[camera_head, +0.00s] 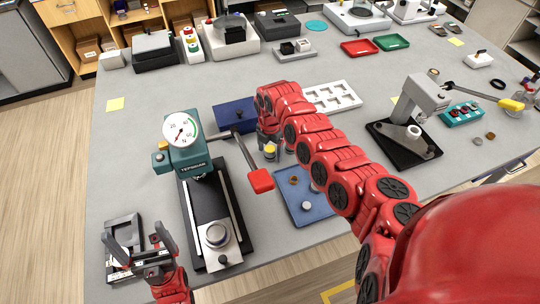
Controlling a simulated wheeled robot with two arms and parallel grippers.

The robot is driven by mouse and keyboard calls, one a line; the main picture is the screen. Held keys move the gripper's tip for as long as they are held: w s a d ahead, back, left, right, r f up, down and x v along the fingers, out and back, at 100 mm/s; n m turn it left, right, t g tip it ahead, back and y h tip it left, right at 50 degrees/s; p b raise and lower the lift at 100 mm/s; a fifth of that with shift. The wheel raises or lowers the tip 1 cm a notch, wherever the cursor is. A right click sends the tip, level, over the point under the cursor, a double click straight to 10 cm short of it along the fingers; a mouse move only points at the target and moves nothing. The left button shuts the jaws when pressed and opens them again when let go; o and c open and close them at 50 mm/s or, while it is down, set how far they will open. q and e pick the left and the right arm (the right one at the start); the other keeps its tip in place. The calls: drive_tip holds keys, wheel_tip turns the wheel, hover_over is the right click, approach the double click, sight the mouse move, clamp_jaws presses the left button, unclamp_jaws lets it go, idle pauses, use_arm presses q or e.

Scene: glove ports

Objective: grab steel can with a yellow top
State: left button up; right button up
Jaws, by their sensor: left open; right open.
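A small steel can with a yellow top (270,153) stands near the middle of the table, just above the blue tray. My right gripper (275,143) is over it, pointing down. The arm and hand partly cover that spot, and I cannot tell whether the fingers touch the can. My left gripper (144,252) is open and empty at the lower left, over a dark grey tray (126,232).
A teal press with a dial (185,140) and a red-tipped lever (260,181) stands left of the can. A blue tray (318,211) with small metal parts lies below it, a dark blue box (233,115) behind. Bare grey table shows at the back left.

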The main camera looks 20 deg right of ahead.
drive_tip(key=shift+r, duration=0.1)
drive_tip(key=c, duration=0.5)
clamp_jaws()
